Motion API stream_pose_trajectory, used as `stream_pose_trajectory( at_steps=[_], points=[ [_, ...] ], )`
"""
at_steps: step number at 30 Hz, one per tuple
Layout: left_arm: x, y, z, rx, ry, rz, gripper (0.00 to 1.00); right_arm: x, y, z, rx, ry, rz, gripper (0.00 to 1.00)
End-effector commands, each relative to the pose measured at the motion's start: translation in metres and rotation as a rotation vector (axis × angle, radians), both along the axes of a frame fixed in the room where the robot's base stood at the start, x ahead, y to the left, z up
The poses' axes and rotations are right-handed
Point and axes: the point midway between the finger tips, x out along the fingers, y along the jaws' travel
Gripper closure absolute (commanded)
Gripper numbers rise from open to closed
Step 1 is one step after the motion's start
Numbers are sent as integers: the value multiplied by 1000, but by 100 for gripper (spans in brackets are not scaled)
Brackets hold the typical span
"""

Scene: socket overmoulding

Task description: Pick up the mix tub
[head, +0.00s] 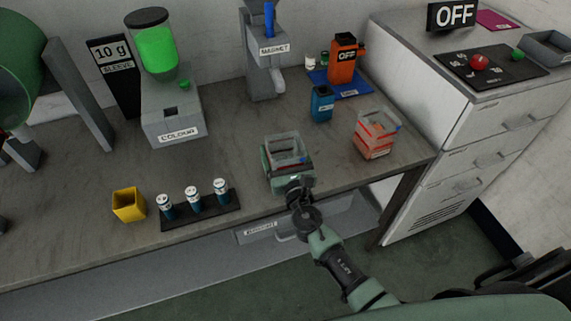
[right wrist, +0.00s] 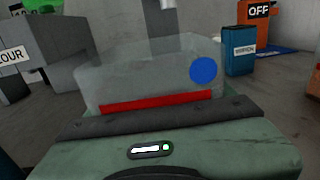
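A clear, open-topped tub (head: 287,147) stands near the front edge of the bench and looks empty. I take it for the mix tub. In the right wrist view the tub (right wrist: 150,78) lies straight ahead, with a red band low on its wall and a blue dot at its right. My right gripper (head: 287,172) is at the tub, its green body close against the near side and green parts reaching along the tub's lower sides. The finger pads are hidden, so I cannot tell whether they press on it. My left gripper is not in view.
A second clear tub with orange-red bands (head: 375,136) stands to the right. A blue bottle (head: 322,104) is behind. A black rack of vials (head: 194,208) and a yellow cup (head: 129,205) are left. The colour dispenser (head: 172,115) and magnet stand (head: 262,75) stand behind.

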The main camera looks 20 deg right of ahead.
Motion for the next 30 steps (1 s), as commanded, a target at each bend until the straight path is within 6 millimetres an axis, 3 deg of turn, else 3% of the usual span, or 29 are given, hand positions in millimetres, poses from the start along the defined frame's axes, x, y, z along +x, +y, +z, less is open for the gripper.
stream_pose_trajectory(
  at_steps=[1, 3, 11, 17, 20, 30],
  points=[
    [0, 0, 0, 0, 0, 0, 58, 0, 0, 0, 0, 0, 0, 39],
    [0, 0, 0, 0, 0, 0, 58, 0, 0, 0, 0, 0, 0, 58],
    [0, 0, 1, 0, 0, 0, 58, 0, 0, 1, 0, 0, 0, 59],
    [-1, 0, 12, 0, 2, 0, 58, 0, 0, 18, 2, 0, 0, 58],
    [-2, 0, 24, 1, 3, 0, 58, 0, 0, 36, 3, -2, -2, 58],
    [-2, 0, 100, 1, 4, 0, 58, 0, 0, 133, 0, -2, 0, 58]
  ],
)
